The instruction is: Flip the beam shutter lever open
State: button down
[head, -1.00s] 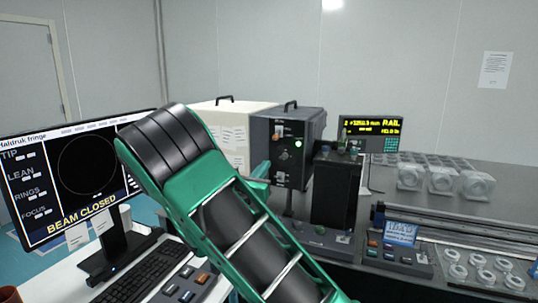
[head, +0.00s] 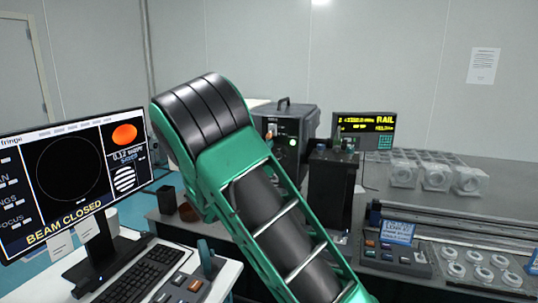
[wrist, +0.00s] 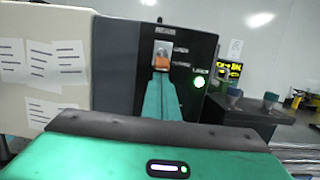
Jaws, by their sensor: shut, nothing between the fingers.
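The shutter lever (wrist: 162,61) is a small orange tab on a pale plate, on the front of a dark box (wrist: 196,60) in the wrist view. My gripper (wrist: 161,75) shows as teal fingers, shut and empty, with the tips right at or just below the lever. I cannot tell whether they touch it. A lit green button (wrist: 199,82) sits to the right of the fingers. The monitor (head: 68,175) reads BEAM CLOSED.
A cream box (wrist: 65,50) with paper labels stands left of the dark box. A black block (head: 332,190) and a yellow-lettered display (head: 364,124) stand to the right. A keyboard (head: 135,270) lies in front of the monitor. Clear mounts (head: 436,176) stand on the right table.

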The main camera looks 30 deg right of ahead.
jog(key=shift+a, duration=0.25)
jog(key=shift+a+r+y, duration=0.15)
jog(key=shift+y, duration=0.25)
jog(key=shift+s, duration=0.1)
